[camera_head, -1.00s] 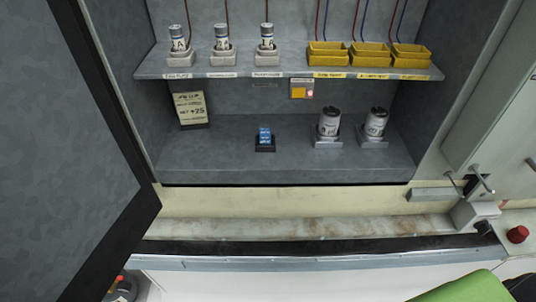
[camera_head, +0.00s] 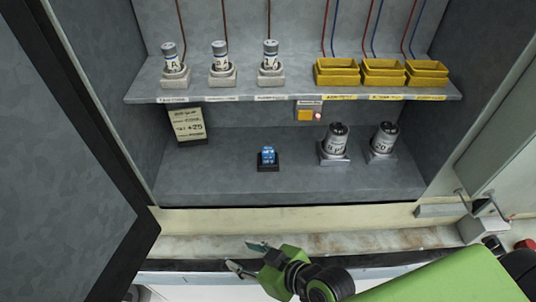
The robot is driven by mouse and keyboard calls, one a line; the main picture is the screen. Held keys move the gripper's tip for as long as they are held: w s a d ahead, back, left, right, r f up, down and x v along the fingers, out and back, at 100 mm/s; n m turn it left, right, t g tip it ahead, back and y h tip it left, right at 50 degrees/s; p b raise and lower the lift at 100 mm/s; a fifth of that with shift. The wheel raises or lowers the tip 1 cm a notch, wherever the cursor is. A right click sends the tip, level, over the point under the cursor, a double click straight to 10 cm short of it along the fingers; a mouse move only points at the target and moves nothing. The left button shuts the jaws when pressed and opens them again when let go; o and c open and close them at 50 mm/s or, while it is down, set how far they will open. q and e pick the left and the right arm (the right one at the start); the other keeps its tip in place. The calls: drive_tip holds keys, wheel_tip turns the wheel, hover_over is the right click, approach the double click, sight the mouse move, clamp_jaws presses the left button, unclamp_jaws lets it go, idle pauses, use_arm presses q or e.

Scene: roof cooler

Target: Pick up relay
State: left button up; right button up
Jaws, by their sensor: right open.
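The relay looks to be the small blue block (camera_head: 268,155) in a black base (camera_head: 268,166) on the cabinet's lower floor, near the middle. My right gripper (camera_head: 243,257) is in front of the cabinet, below the sill in the picture, with its two fingers spread and pointing left. It is empty and apart from the blue block. My left gripper does not show.
An upper shelf (camera_head: 290,93) holds several capped cylinders and yellow trays (camera_head: 383,73). Two silver cylinders (camera_head: 336,140) stand right of the blue block, and a label card (camera_head: 188,125) stands left. The open door (camera_head: 60,170) fills the left side. The floor before the block is clear.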

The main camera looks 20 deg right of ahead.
drive_tip(key=w+a+r+m+t, duration=0.1)
drive_tip(key=w+a+r+t, duration=0.1)
drive_tip(key=r+t, duration=0.5)
drive_tip(key=w+a+r+m+t, duration=0.1)
drive_tip(key=w+r+t, duration=0.15)
drive_tip(key=r, duration=0.85)
drive_tip(key=m+h+p, duration=0.2)
drive_tip(key=m+h, duration=0.6)
drive_tip(key=h, duration=0.3)
approach(268, 156)
drive_tip(key=shift+g, duration=0.25)
drive_tip(key=x, duration=0.5)
drive_tip(key=shift+w+d+r, duration=0.2)
drive_tip(key=shift+w+r, duration=0.15)
drive_tip(key=shift+r, duration=0.05)
drive_tip(key=shift+x, duration=3.15)
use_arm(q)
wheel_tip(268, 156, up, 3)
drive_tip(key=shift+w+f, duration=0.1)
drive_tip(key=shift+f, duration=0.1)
use_arm(e)
drive_tip(key=shift+f, duration=0.15)
clamp_jaws()
